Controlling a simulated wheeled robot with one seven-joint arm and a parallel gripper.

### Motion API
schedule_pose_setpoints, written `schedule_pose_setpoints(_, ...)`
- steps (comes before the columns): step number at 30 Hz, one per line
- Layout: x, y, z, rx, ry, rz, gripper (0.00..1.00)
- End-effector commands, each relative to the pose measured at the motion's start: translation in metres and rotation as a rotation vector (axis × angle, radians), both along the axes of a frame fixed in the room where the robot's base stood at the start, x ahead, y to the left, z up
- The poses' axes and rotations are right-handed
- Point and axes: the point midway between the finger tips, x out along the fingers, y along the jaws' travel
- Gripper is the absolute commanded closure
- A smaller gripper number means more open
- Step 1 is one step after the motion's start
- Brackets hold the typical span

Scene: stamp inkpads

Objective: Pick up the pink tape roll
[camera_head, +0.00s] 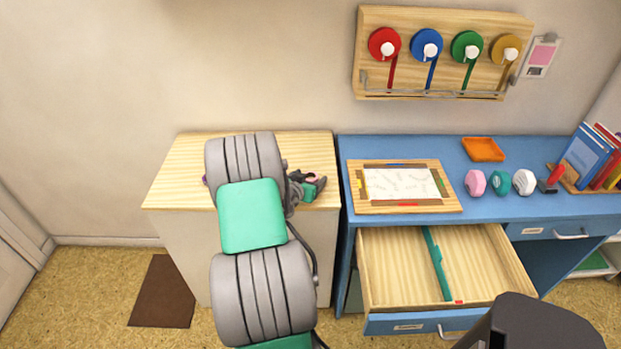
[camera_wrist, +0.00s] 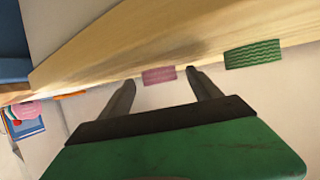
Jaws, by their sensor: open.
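In the wrist view, a pink patterned piece (camera_wrist: 159,75), which looks like the pink tape roll, shows between the fingertips of my gripper (camera_wrist: 160,80), by the edge of a pale wooden surface (camera_wrist: 190,35). The fingers are apart with no visible grip on it; the exact gap is unclear. A green patterned piece (camera_wrist: 253,54) lies to its right. In the head view my gripper (camera_head: 312,187) is over the right side of the wooden cabinet top (camera_head: 175,192). My arm hides much of that top, and no tape roll shows clearly there.
The blue desk (camera_head: 470,212) stands to the right, with an open drawer (camera_head: 395,270) and a framed board (camera_head: 365,207). Pink (camera_head: 475,183), teal (camera_head: 500,182) and white (camera_head: 524,181) rounded objects stand in a row. Books (camera_head: 585,155) stand at the far right.

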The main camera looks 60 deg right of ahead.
Motion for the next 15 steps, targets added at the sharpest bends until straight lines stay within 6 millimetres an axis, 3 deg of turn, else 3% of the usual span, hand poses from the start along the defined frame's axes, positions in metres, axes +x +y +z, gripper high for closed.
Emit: schedule_pose_setpoints(15, 0.0000, 0.0006, -0.0001, 0.001, 0.000, 0.000, 0.67)
